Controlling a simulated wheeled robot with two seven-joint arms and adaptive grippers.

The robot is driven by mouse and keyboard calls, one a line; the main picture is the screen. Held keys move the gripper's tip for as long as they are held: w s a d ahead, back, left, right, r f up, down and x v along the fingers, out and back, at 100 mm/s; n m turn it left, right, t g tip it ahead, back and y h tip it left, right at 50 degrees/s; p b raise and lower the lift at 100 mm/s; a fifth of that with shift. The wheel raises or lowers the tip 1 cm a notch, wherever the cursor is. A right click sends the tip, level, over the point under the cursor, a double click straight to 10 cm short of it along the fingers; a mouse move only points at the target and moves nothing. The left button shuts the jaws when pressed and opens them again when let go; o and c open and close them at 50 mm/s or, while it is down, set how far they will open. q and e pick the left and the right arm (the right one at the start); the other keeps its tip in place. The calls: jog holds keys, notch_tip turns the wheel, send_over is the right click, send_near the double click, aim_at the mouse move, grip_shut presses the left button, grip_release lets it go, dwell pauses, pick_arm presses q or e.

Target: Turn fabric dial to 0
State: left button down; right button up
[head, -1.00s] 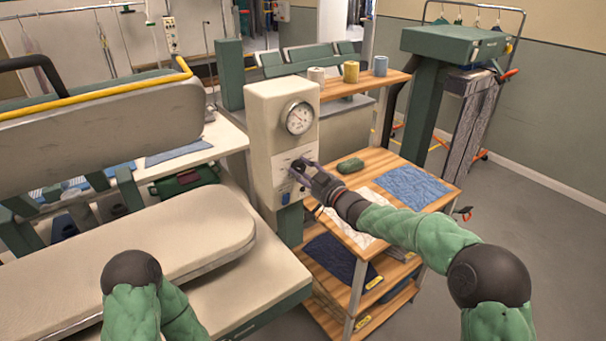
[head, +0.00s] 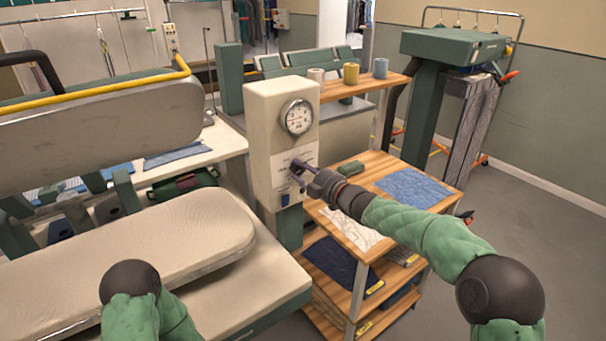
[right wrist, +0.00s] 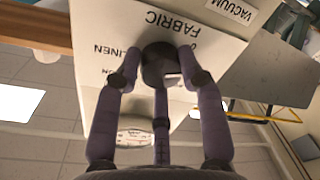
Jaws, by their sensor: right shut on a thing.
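The fabric dial is a dark round knob (right wrist: 160,65) on the white label panel of the cream control box (head: 262,130). In the right wrist view the panel appears upside down, with the words FABRIC and LINEN beside the knob. My right gripper (right wrist: 158,62) is shut on the knob, with its fingers around the knob's sides. In the head view my right gripper (head: 300,172) reaches the panel from the right and hides most of the dial. The dial's setting cannot be read. My left arm shows at the bottom of the head view, but its gripper is out of frame.
A round gauge (head: 298,117) sits above the dial. A wooden shelf cart (head: 345,235) with folded cloths stands right of the box. A padded pressing board (head: 120,260) lies to the left. Open floor is at the right.

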jog(key=n+b, duration=0.1)
jog(key=n, duration=0.3)
jog(key=shift+f+b, duration=0.1)
jog(key=shift+b, duration=0.2)
jog(key=shift+n, duration=0.3)
jog(key=o, duration=1.1)
jog(key=shift+o, duration=0.2)
jog(key=v, duration=1.2)
jog(key=shift+r, duration=0.2)
jog(key=shift+a, duration=0.1)
